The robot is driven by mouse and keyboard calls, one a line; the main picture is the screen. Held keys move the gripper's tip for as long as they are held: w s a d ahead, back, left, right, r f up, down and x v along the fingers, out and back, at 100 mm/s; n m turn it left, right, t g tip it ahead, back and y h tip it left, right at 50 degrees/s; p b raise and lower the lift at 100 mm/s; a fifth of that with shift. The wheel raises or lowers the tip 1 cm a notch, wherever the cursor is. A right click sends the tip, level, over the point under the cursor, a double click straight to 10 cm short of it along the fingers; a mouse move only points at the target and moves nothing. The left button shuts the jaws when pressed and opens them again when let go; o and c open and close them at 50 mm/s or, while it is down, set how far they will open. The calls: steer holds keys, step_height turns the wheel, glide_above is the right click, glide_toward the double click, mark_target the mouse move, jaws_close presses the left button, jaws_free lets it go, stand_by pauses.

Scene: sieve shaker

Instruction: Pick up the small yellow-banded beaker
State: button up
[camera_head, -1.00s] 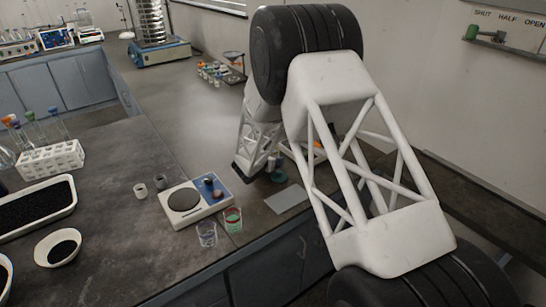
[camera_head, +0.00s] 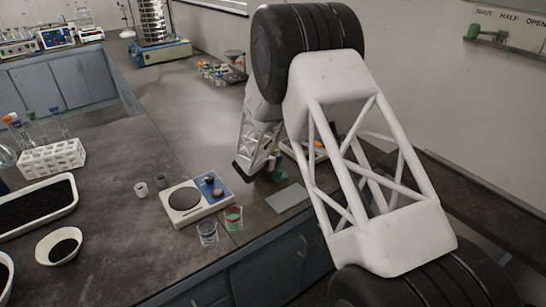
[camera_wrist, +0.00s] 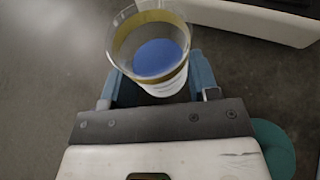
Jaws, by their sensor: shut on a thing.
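The small yellow-banded beaker (camera_wrist: 150,45) is clear glass with a yellow band near its rim and blue inside. It sits between the two blue-grey fingers of my gripper (camera_wrist: 155,82) in the wrist view. My gripper is shut on it, and its mouth faces the camera. In the head view my arm hides most of the gripper and beaker, near the grey flat plate (camera_head: 288,198).
A teal round thing (camera_wrist: 272,148) lies close below right of the gripper in the wrist view. A blue-and-white balance (camera_head: 196,203) and two beakers, red-green (camera_head: 233,218) and blue-banded (camera_head: 207,233), stand left.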

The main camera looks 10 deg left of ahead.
steer(key=shift+r, duration=0.3)
steer(key=shift+r, duration=1.35)
steer(key=shift+s+r, duration=0.1)
steer(key=shift+r, duration=0.05)
steer(key=shift+s+d+r, duration=0.25)
steer(key=shift+s+d, duration=0.7)
steer(key=shift+s, duration=1.45)
steer(key=shift+s+d+r, duration=0.2)
steer(key=shift+s+d, duration=0.75)
steer(key=shift+s, duration=1.5)
steer(key=shift+s+d+r, duration=0.25)
steer(key=shift+s+d, duration=0.7)
steer(key=shift+s, duration=1.45)
steer(key=shift+s, duration=0.1)
